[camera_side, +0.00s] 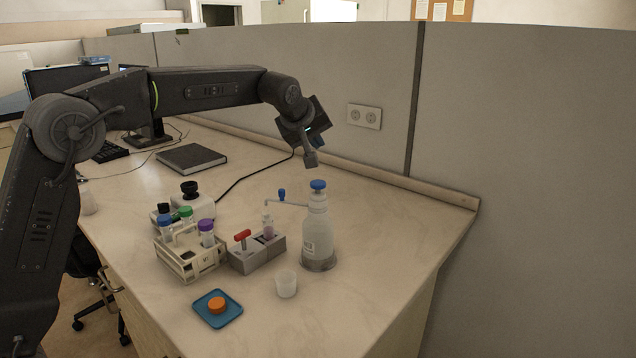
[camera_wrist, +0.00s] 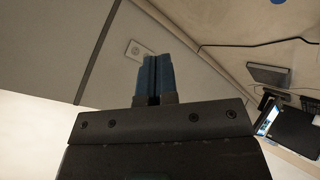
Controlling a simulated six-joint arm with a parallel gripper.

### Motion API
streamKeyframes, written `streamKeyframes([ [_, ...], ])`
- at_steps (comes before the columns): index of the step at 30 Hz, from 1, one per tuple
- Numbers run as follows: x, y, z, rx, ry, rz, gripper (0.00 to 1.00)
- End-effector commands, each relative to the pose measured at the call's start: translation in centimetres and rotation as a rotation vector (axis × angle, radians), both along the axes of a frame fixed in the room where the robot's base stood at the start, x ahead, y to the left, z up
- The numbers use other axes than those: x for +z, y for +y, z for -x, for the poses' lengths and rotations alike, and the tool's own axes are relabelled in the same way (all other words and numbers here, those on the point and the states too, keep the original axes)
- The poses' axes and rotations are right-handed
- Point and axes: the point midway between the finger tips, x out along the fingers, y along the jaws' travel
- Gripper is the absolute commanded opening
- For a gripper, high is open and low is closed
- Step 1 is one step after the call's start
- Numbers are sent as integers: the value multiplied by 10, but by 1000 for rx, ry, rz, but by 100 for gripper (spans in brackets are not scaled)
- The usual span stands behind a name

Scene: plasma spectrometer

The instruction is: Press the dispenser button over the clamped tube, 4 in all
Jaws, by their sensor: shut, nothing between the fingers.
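The dispenser bottle (camera_side: 318,236) stands upright on the bench, with a blue button (camera_side: 318,185) on top and a thin spout reaching left to a blue-tipped end (camera_side: 282,195). The spout end is above the tube (camera_side: 267,226) in the grey clamp block (camera_side: 256,256), which has a red handle (camera_side: 242,236).
A tube rack (camera_side: 188,264) with several capped tubes is left of the clamp. A blue tray (camera_side: 230,317) with an orange cap (camera_side: 217,305) and a white cup (camera_side: 286,284) are in front. A dark-capped bottle (camera_side: 195,206) stands behind the rack. A partition wall (camera_side: 530,150) borders the bench.

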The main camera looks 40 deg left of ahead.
Motion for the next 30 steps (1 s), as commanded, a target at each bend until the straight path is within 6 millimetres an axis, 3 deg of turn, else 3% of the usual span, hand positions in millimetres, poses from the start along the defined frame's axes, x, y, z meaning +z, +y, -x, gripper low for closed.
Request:
streamKeyframes([
  [1,11,0,-1,0,-6,0,0],
  [5,25,0,0,0,-3,-1,0],
  [16,24,0,0,0,0,0,0],
  [20,15,0,0,-1,2,0,0],
  [30,-30,0,1,-1,3,0,0],
])
